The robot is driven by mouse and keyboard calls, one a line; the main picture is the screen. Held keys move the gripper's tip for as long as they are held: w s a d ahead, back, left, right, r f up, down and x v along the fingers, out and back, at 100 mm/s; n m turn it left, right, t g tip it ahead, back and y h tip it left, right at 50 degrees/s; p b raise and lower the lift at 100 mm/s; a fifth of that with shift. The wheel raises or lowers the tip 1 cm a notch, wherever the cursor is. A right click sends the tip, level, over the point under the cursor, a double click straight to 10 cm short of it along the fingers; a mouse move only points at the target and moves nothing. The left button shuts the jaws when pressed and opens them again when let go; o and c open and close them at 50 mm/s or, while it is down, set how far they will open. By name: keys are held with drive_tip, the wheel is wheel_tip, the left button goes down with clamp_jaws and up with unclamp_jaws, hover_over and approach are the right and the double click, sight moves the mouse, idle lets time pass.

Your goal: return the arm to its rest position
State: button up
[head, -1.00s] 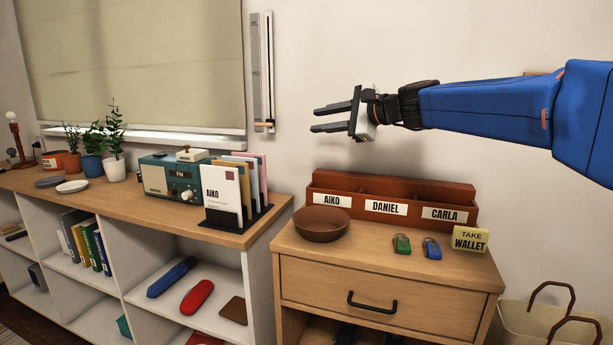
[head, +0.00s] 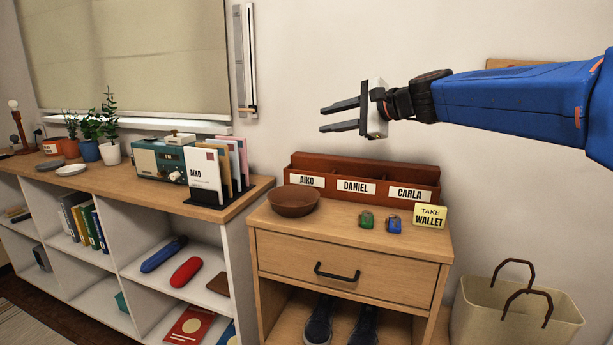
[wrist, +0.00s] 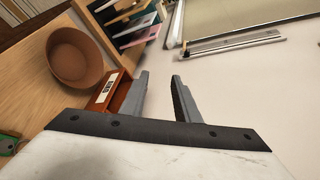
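My gripper (head: 340,115) is raised in the air above the small wooden cabinet, in front of the bare wall. Its two fingers point left in the head view and stand apart with nothing between them. My blue arm (head: 510,100) reaches in from the right edge. In the wrist view the open fingers (wrist: 160,97) show against the wall, with the brown bowl (wrist: 76,57) to their left.
The cabinet (head: 345,281) bears a bowl (head: 294,201), a name-labelled organizer (head: 364,204), green (head: 366,220) and blue (head: 393,225) tags and a "TAKE WALLET" note (head: 430,215). A long shelf (head: 140,188) stands left, a tote bag (head: 515,315) right. The space around my gripper is clear.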

drive_tip(key=s+d+f+n+g+h, duration=0.1)
drive_tip(key=s+d+f+n+h, duration=0.2)
drive_tip(key=s+d+f, duration=0.4)
drive_tip(key=s+d+f+n+g+h, duration=0.2)
drive_tip(key=s+d+f, duration=0.6)
drive_tip(key=s+f, duration=0.8)
drive_tip(key=s+d+f+n+g+h, duration=0.1)
drive_tip(key=s+d+f+n+h, duration=0.5)
drive_tip(key=s+f, duration=0.5)
drive_tip(key=s+d+n, duration=0.1)
drive_tip(key=s+n, duration=0.1)
drive_tip(key=s, duration=0.2)
drive_tip(key=shift+s+d+f, duration=0.3)
drive_tip(key=shift+d+f, duration=0.05)
drive_tip(key=shift+d, duration=0.05)
